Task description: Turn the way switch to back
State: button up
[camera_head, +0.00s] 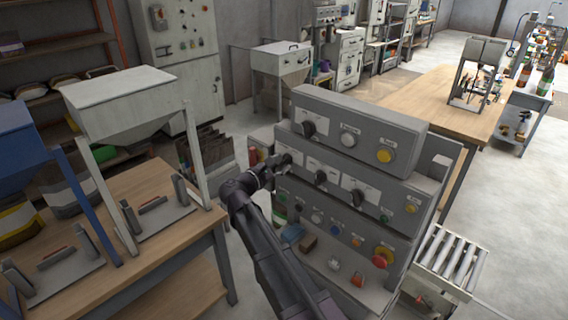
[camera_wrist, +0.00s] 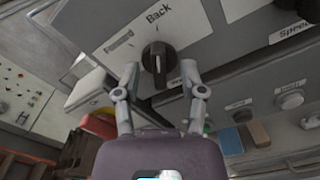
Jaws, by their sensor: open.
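The way switch is a black rotary knob (camera_wrist: 156,58) on a white plate, with the words "Forward" and "Back" beside it in the wrist view. Its grip bar runs roughly up and down in that picture; I cannot tell for certain which word it points at. My gripper (camera_wrist: 160,74) is open, with one fingertip on each side of the knob; contact is not clear. In the head view my gripper (camera_head: 270,172) is at the left end of the middle tier of the grey control panel (camera_head: 345,133), and largely hides the switch there.
Other black knobs (camera_head: 320,177) sit to the right on the same tier. A yellow button (camera_head: 385,155) is on the top tier and a red button (camera_head: 382,257) on the lower tier. Small blocks (camera_head: 308,243) lie on the ledge below. A hopper stand (camera_head: 130,100) stands left.

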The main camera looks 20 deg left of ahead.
jog(key=v, duration=1.1)
dwell(0.5)
